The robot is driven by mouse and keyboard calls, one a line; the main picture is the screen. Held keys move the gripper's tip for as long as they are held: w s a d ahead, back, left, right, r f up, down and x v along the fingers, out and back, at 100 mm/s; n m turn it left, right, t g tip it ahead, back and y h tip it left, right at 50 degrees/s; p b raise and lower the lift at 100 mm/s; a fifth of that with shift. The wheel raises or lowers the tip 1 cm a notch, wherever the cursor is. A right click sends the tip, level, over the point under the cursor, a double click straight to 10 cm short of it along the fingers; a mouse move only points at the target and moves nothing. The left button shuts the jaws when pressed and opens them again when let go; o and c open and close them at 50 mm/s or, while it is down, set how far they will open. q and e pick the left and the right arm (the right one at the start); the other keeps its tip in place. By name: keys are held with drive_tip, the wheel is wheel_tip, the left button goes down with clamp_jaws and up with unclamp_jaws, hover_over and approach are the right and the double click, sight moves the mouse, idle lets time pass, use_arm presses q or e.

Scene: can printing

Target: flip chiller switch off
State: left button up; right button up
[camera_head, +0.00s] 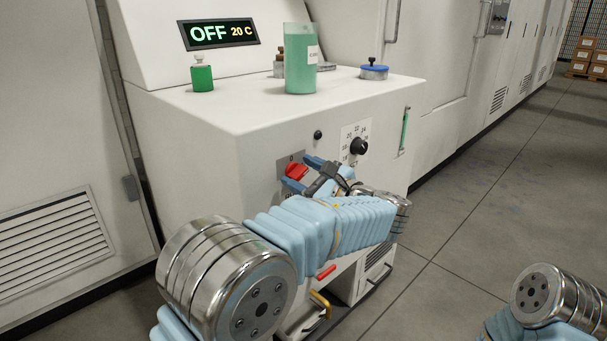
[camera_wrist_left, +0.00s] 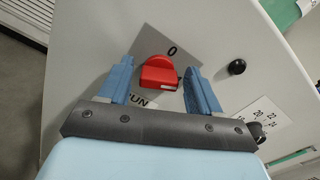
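The red chiller switch (camera_head: 296,170) is a rotary knob on a grey plate on the front of the white chiller cabinet (camera_head: 215,150). In the left wrist view the switch (camera_wrist_left: 158,74) has a "0" label above it and a partly hidden "RUN" label below. The display (camera_head: 218,33) on the cabinet reads "OFF 20 C". My left gripper (camera_head: 303,173) is open, with one blue finger on each side of the switch. In the left wrist view a gap shows between each finger and the switch. Only part of my right arm shows at the lower right; its gripper is out of view.
A black knob (camera_head: 359,146) with a number scale and a small black button (camera_head: 318,134) are right of the switch. On the cabinet top stand a green beaker (camera_head: 300,70), a green bottle (camera_head: 202,75) and a blue-lidded dish (camera_head: 374,69).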

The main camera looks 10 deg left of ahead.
use_arm(q)
drive_tip(key=c, duration=0.8)
drive_tip(key=shift+c, duration=0.2)
drive_tip(key=n+b, duration=0.4)
drive_tip(key=n, duration=0.1)
drive_tip(key=shift+s+f, duration=0.1)
drive_tip(key=shift+f, duration=0.25)
drive_tip(key=n+b, duration=0.4)
drive_tip(key=shift+a+f+n, duration=0.1)
drive_tip(key=shift+f+n, duration=0.05)
drive_tip(key=shift+n, duration=0.25)
drive_tip(key=shift+n+b, duration=1.55)
drive_tip(key=shift+n, duration=0.15)
drive_tip(key=shift+s, duration=0.1)
drive_tip(key=o, duration=1.1)
drive_tip(key=shift+c, duration=0.2)
